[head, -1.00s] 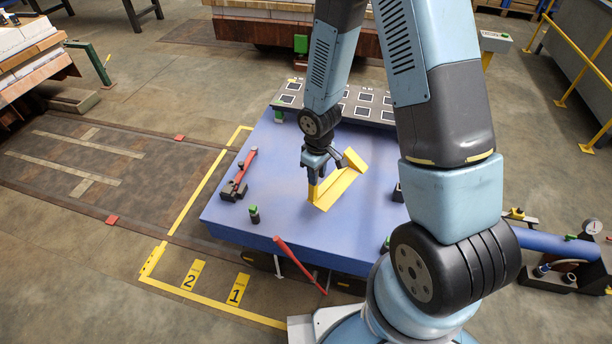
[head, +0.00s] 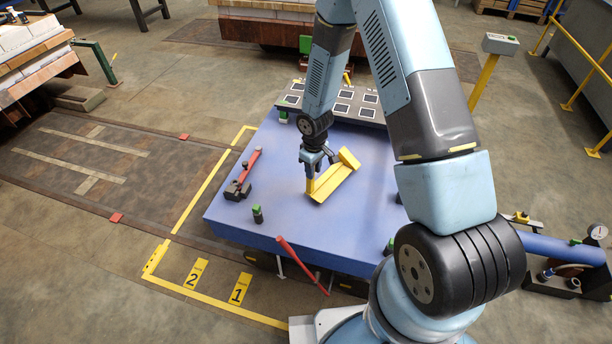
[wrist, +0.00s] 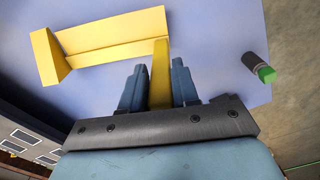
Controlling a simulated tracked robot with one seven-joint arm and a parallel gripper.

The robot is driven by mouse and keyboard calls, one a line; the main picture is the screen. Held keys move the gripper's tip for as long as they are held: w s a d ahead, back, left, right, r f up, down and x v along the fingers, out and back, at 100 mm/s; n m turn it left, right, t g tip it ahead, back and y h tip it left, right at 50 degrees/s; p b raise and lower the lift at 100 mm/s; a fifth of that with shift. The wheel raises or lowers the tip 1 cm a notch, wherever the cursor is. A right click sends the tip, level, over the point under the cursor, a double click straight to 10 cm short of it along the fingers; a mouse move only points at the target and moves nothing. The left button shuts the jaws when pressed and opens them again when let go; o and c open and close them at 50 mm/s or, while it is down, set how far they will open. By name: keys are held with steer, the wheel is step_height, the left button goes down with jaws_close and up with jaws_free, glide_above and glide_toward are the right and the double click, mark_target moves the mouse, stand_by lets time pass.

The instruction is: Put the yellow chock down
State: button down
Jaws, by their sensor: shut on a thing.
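The yellow chock (head: 334,180) is a long angled piece with a raised block at its far end. It shows over the blue table top (head: 368,222) in the head view. My gripper (head: 312,177) is at the chock's near left end, pointing down. In the wrist view, the two blue-grey fingers (wrist: 158,88) stand on either side of the chock's upright yellow end, shut on it. The rest of the chock (wrist: 115,38) stretches to the left there. I cannot tell whether its underside touches the table or hangs slightly above it.
A red-handled tool (head: 243,174) lies near the table's left edge. A black post with a green top (head: 258,214) stands near the front left; it also shows in the wrist view (wrist: 260,68). A panel of dark squares (head: 345,100) lines the back. Blue surface around the chock is clear.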

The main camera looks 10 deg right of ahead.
steer(key=shift+w+f, duration=0.2)
steer(key=shift+f, duration=1.45)
steer(key=c, duration=0.8)
jaws_free()
steer(key=shift+c, duration=0.2)
